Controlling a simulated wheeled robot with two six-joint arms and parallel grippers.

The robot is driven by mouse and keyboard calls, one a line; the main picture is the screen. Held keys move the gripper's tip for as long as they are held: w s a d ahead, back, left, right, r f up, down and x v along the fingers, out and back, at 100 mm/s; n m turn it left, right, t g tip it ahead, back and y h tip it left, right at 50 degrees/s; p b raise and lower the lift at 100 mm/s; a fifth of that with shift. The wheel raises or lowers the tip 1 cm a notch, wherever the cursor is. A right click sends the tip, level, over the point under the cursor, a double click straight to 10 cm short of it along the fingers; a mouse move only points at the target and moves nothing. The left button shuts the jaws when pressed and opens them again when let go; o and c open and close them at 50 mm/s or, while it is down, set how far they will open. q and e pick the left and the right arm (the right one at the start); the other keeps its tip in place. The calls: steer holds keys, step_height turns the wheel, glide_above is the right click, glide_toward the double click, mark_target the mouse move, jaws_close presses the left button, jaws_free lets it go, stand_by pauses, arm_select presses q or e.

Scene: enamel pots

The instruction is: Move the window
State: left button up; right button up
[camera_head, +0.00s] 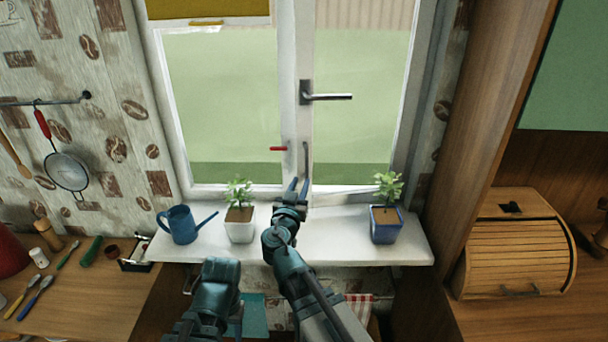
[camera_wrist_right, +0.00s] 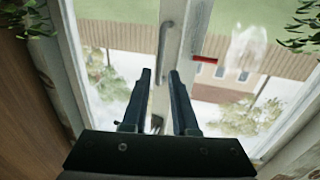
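The window (camera_head: 297,60) has two glazed panes with white frames. A dark lever handle (camera_head: 328,97) sits sideways on the middle frame. A slim grey vertical handle (camera_head: 306,158) is lower on the frame; it also shows in the right wrist view (camera_wrist_right: 163,50). My right gripper (camera_head: 298,186) is at the foot of the middle frame, just below the grey handle.
The white sill (camera_head: 325,240) bears a blue watering can (camera_head: 181,225), a plant in a white pot (camera_head: 239,224) and a plant in a blue pot (camera_head: 386,223). The potted plants flank my right gripper. A small red piece (camera_head: 278,148) shows by the left pane.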

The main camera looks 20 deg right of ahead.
steer(key=shift+v, duration=2.15)
steer(key=s+f+n+g, duration=0.1)
steer(key=s+f+g, duration=0.25)
steer(key=f, duration=0.35)
steer(key=s+f+n+g, duration=0.1)
steer(key=s+f+g, duration=0.2)
steer(key=f+g, duration=0.25)
steer(key=s+a+f+n+g+y, duration=0.3)
steer(key=s+a+f, duration=0.1)
steer(key=s, duration=0.3)
steer(key=s+a+f+n+g+y, duration=0.4)
steer(key=s+a+f, duration=0.1)
steer(key=s+a, duration=0.1)
steer(key=shift+s+f, duration=0.15)
steer(key=shift+s, duration=0.55)
